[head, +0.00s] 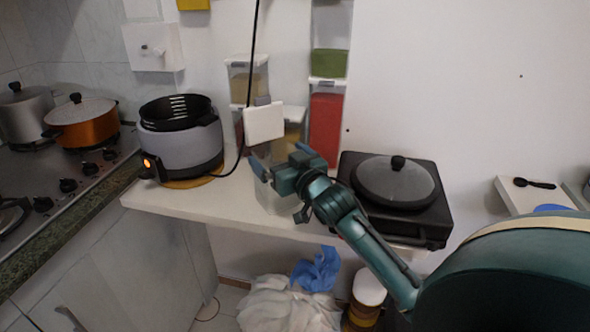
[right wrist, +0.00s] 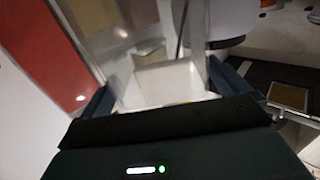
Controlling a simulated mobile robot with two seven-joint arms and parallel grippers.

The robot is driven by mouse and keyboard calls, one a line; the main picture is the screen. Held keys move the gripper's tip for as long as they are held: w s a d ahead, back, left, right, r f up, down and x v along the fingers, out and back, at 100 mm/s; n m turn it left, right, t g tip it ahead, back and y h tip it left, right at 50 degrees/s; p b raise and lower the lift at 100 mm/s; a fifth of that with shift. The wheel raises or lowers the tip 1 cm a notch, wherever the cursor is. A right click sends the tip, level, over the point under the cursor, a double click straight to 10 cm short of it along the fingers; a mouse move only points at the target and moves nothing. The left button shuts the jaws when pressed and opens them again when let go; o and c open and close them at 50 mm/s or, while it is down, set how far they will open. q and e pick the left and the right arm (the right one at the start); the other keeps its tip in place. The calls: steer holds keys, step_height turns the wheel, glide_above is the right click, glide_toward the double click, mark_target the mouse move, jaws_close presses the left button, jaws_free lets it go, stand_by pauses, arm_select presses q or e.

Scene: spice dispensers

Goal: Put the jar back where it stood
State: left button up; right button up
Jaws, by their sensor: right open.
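My right gripper (head: 279,190) is at the front of the white shelf and looks open. A clear jar (head: 272,197) with see-through walls shows below and between its fingers, partly hidden by the gripper. In the right wrist view the jar (right wrist: 165,80) stands between the two open fingers (right wrist: 165,95); I cannot tell whether they touch it. A white lid (head: 264,123) stands tilted up just above the gripper. My left gripper is not in view.
Behind are stacked containers, one with red contents (head: 325,130) and one with tan contents (head: 246,88). A grey cooker (head: 180,145) stands left on the shelf (head: 215,198); a black hotplate with a lidded pan (head: 394,182) stands right. A cable hangs by the cooker.

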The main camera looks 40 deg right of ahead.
steer(key=s, duration=1)
steer(key=shift+s+a, duration=0.2)
steer(key=shift+a, duration=0.2)
